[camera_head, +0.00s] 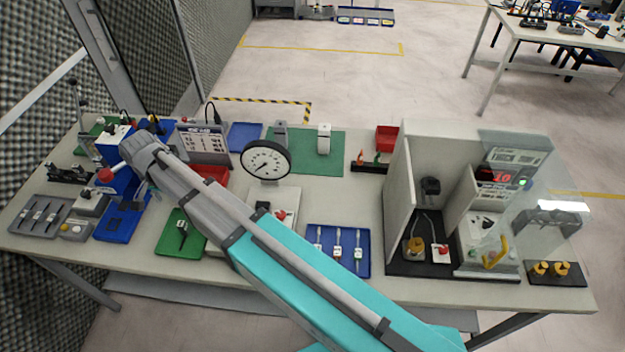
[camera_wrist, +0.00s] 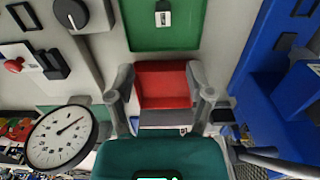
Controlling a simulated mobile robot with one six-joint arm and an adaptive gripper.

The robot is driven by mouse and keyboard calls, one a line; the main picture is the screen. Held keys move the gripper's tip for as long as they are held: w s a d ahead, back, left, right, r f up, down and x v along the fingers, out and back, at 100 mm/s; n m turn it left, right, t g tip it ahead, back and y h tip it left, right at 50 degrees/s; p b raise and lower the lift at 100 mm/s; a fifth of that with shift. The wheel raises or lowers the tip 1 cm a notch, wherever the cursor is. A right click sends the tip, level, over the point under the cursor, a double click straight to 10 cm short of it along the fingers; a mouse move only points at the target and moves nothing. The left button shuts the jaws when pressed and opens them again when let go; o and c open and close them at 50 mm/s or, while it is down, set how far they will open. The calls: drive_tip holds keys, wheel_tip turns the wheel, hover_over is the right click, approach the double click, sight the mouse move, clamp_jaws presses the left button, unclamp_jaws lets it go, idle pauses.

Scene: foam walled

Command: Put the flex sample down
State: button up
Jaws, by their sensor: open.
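My gripper (camera_head: 147,188) is over the left part of the bench, partly hidden by my own arm in the head view. In the wrist view my gripper (camera_wrist: 165,100) has its fingers spread with nothing held between them. A small dark and white sample (camera_head: 183,229) lies in the green tray (camera_head: 168,246). In the wrist view a white piece (camera_wrist: 163,13) lies on the green tray (camera_wrist: 140,38), beyond the fingertips. I cannot tell for certain whether this is the flex sample. A red tray (camera_wrist: 163,82) shows between the fingers.
A blue tray (camera_head: 358,262) holds several samples at the front middle. A grey tray (camera_head: 57,228) holds more at the left. A blue press (camera_head: 122,183) stands close to my gripper. A dial gauge (camera_head: 266,160) stands mid-bench. A walled tester (camera_head: 398,190) stands at the right.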

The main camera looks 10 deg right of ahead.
drive_tip(key=w+d+n, duration=0.1)
drive_tip(key=w+d, duration=0.2)
drive_tip(key=d, duration=2.1)
drive_tip(key=s+d+n, duration=0.1)
drive_tip(key=s+d, duration=0.2)
drive_tip(key=d, duration=0.8)
drive_tip(key=s+d+n, duration=0.1)
drive_tip(key=s+d, duration=0.2)
drive_tip(key=d, duration=0.8)
drive_tip(key=shift+s, duration=0.2)
drive_tip(key=shift+f+b, duration=0.7)
drive_tip(key=shift+b, duration=0.05)
